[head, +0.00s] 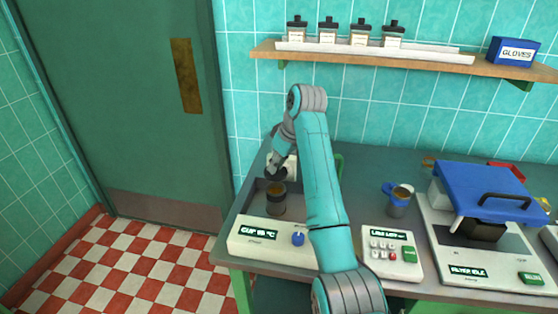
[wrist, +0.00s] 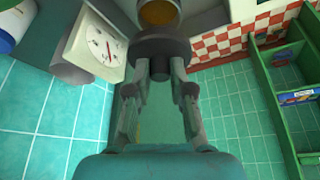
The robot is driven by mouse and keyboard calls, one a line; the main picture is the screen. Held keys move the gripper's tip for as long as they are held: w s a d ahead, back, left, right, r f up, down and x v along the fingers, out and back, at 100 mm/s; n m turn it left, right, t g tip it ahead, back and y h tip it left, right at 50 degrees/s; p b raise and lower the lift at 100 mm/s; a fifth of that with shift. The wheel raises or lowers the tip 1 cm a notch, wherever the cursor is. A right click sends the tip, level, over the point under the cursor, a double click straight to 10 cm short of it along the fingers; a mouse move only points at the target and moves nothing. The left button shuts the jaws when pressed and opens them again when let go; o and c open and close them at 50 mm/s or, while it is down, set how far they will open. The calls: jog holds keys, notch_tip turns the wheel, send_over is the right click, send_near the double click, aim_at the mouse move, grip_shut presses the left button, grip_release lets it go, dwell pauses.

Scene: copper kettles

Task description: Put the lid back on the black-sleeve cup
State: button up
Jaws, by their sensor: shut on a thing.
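My gripper (wrist: 159,72) is shut on a dark round lid (wrist: 160,46), held by its edge in the wrist view. In the head view my gripper (head: 277,171) and the dark lid (head: 277,176) are just above and behind the dark-sleeved cup (head: 276,204). The cup stands upright and uncovered in the recess of the cup station (head: 262,239). In the wrist view the cup's open top with brown contents (wrist: 159,13) shows just beyond the lid, partly cut off by the frame. The lid appears apart from the cup; the exact height gap is unclear.
A metal cup with a blue handle (head: 399,205) stands on the counter to the right. A keypad box (head: 391,254) and a blue-lidded machine (head: 487,195) are also to the right. A white dial gauge (wrist: 101,44) is left of the lid in the wrist view.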

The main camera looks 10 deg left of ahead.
aim_at(279, 173)
jog(key=shift+f, duration=2.4)
jog(key=shift+f, duration=0.2)
dwell(0.4)
jog(key=o, duration=1.4)
jog(key=shift+o, duration=0.2)
jog(key=shift+r, duration=0.15)
jog(key=shift+r, duration=3.4)
